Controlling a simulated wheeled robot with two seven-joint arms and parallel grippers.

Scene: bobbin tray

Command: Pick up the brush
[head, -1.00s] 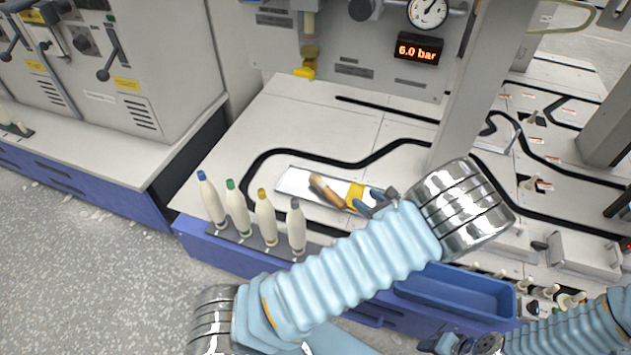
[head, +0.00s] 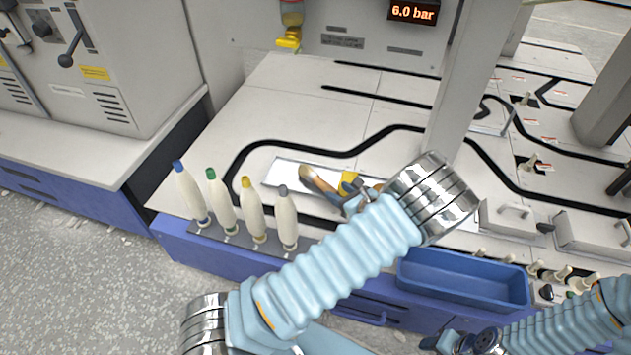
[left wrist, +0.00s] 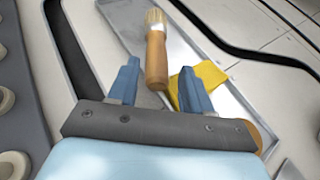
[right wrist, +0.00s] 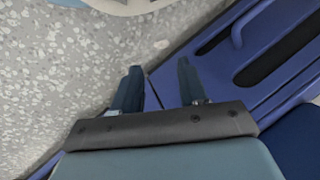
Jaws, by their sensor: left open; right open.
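The brush (left wrist: 157,55) has a wooden handle and pale bristles and lies on a shallow metal tray (left wrist: 116,14). In the left wrist view its handle end reaches between the open fingers of my left gripper (left wrist: 160,85), with a gap on both sides. In the head view the brush (head: 318,184) lies on the tray (head: 283,172), with my left gripper (head: 352,197) at its right end, partly hiding the tray. A yellow cloth (left wrist: 203,82) lies by the right finger. My right gripper (right wrist: 157,85) is open and empty, low in front of the bench.
Several bobbins (head: 253,207) with coloured tips stand in a row on a grey strip, left of the tray. A blue bin (head: 465,278) sits at the bench's front edge. A grey post (head: 460,90) rises behind my left wrist. The bench behind the tray is mostly clear.

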